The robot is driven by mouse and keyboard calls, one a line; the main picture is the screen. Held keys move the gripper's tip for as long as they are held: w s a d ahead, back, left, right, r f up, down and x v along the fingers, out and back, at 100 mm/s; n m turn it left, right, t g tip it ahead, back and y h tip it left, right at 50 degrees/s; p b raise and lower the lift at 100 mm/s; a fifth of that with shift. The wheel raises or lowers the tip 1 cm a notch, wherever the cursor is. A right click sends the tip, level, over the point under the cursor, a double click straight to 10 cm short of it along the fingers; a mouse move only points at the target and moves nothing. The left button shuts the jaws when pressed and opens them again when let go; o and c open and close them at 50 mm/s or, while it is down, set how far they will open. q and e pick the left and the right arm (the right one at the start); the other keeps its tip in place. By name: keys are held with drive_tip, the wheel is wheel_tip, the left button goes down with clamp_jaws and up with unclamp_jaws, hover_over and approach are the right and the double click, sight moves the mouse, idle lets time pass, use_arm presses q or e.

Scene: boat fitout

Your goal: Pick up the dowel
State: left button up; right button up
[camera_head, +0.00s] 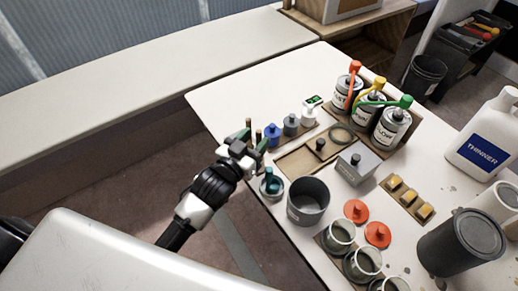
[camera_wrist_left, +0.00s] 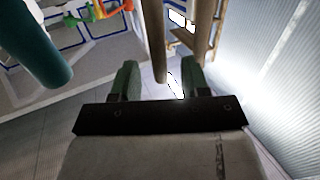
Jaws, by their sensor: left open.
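Two thin brown rods show in the left wrist view. The nearer rod, which looks like the dowel (camera_wrist_left: 153,38), stands between the fingers of my left gripper (camera_wrist_left: 160,78), with visible gaps to both fingers. A second brown rod (camera_wrist_left: 203,28) is just right of it, beyond the right finger. In the head view my left gripper (camera_head: 253,142) is open at the table's left edge, with a short length of dowel (camera_head: 258,136) showing between its fingers. The dowel's lower end is hidden by the gripper. My right gripper is in neither view.
A teal-handled item (camera_head: 271,186) stands in a small cup close beside the gripper. The floor left of the table is clear.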

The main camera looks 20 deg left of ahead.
use_arm(q)
drive_tip(key=x, duration=0.4)
clamp_jaws()
drive_tip(key=shift+r, duration=0.1)
